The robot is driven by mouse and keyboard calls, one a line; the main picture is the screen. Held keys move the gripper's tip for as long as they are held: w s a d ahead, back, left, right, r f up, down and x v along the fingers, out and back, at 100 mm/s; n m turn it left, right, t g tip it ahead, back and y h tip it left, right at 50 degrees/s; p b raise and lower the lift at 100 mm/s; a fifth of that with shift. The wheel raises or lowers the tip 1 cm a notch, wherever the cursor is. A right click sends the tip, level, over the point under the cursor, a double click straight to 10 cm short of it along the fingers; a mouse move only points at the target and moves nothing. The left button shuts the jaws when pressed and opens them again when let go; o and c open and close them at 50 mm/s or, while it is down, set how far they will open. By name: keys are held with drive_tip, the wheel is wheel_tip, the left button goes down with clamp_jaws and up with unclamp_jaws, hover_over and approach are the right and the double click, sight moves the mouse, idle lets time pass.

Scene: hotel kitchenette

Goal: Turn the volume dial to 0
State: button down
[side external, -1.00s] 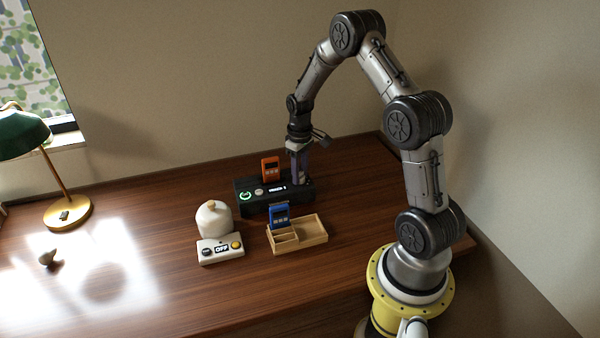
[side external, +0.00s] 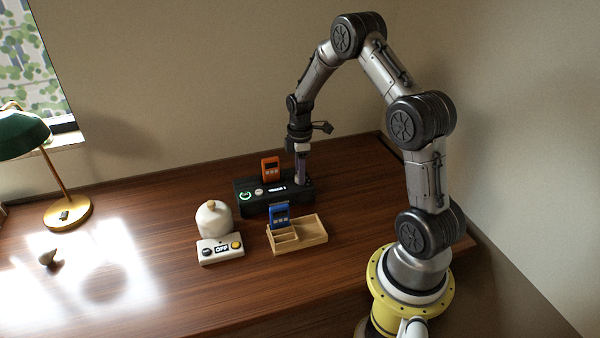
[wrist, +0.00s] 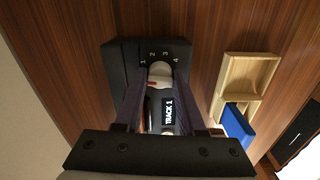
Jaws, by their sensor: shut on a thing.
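The black player box (side external: 262,207) stands on the desk, with a green-lit ring button, a pale button and a small lit display on top. The display reads "TRACK 1" in the wrist view. My gripper (side external: 301,182) points down at the right end of the box. In the wrist view my gripper (wrist: 160,82) is shut around the pale round volume dial (wrist: 160,70). The numbers 1 to 4 show along the dial's far side. A reddish mark shows on the dial near the left finger. I cannot see a 0; the near side of the dial is partly hidden.
An orange device (side external: 270,168) stands upright at the back of the box. A wooden tray (side external: 312,232) with a blue device (side external: 279,215) is in front. A white switch box (side external: 220,250) and a white jar (side external: 213,218) are left. The desk's right side is clear.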

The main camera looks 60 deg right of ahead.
drive_tip(key=shift+n, duration=0.5)
drive_tip(key=c, duration=0.5)
unclamp_jaws()
wheel_tip(320, 180, up, 14)
idle(0.4)
